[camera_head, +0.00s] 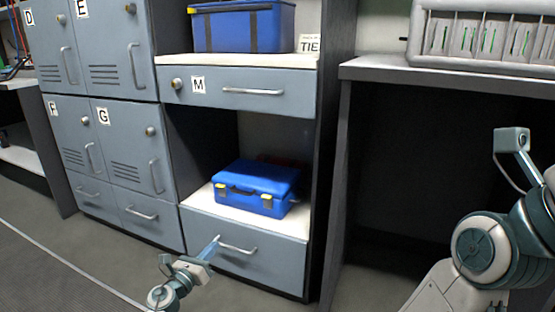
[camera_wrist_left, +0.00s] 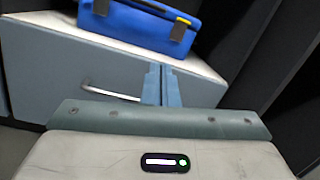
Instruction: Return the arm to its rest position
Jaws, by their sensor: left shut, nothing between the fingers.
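My left gripper (camera_head: 213,243) is in front of the bottom drawer, close to its handle (camera_head: 238,249) in the head view. Its blue fingers are together with nothing between them, and they also show upright in the left wrist view (camera_wrist_left: 161,84). In the wrist view the drawer handle (camera_wrist_left: 108,93) is just left of the fingers; whether they touch it I cannot tell. The bottom drawer (camera_head: 270,262) looks closed. My right arm shows at the right of the head view, but its gripper fingers do not show.
A blue case (camera_head: 257,190) with yellow latches lies on the shelf above the drawer; it also shows in the wrist view (camera_wrist_left: 135,22). Drawer M (camera_head: 235,90) is closed. Grey lockers (camera_head: 110,140) stand at the left. A counter (camera_head: 390,68) stands at the right. The floor (camera_head: 50,290) at the lower left looks clear.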

